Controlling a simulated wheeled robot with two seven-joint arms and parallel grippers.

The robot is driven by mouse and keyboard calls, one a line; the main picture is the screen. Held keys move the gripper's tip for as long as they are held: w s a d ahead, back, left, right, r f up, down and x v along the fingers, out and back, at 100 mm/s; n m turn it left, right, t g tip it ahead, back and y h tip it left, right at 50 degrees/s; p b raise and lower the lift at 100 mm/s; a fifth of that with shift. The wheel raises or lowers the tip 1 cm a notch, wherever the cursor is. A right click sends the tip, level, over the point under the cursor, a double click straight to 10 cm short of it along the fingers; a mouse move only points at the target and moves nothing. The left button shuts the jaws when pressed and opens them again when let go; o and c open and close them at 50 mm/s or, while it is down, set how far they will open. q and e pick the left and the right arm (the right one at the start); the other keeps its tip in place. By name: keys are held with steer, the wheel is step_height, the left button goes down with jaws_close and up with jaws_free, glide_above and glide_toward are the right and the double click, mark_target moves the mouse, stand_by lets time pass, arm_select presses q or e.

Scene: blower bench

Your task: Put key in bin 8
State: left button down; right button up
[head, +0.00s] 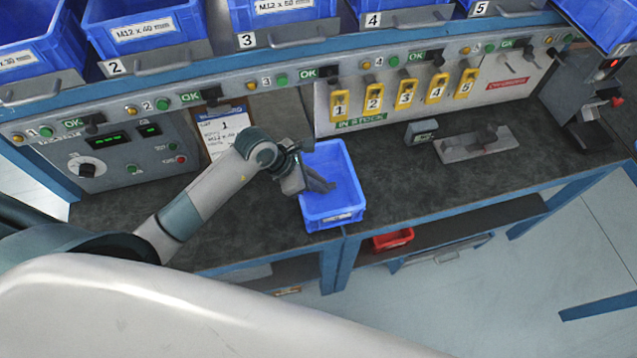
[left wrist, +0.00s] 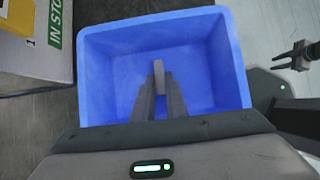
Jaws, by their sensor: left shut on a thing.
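My left gripper (head: 318,183) is over the small blue bin (head: 348,217) on the bench, its fingers pointing down into it. In the left wrist view the fingers (left wrist: 158,92) are shut on a small grey-brown piece (left wrist: 158,68), of which only a short end shows between the tips. I cannot tell from its shape that it is the key. The blue bin (left wrist: 100,70) looks empty beneath it. The bin's front label is too small to read, and I see no number 8. My right gripper (left wrist: 296,56) shows at the right edge of the left wrist view, apart from the bin, its fingers spread.
Larger blue bins (head: 147,22) stand on the shelf behind, with numbers 2 to 5 below. Yellow numbered holders (head: 406,94) hang on the back panel. A grey metal fixture (head: 475,146) sits on the bench to the right. A red bin (head: 392,240) is below the bench top.

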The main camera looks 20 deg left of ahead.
arm_select(q)
steer(key=shift+f, duration=0.65)
steer(key=shift+f, duration=0.15)
steer(key=c, duration=1.8)
jaws_free()
steer(key=shift+o, duration=0.2)
steer(key=shift+r, duration=0.2)
steer(key=b+v, duration=0.2)
steer(key=v, duration=1)
steer(key=shift+b, duration=0.35)
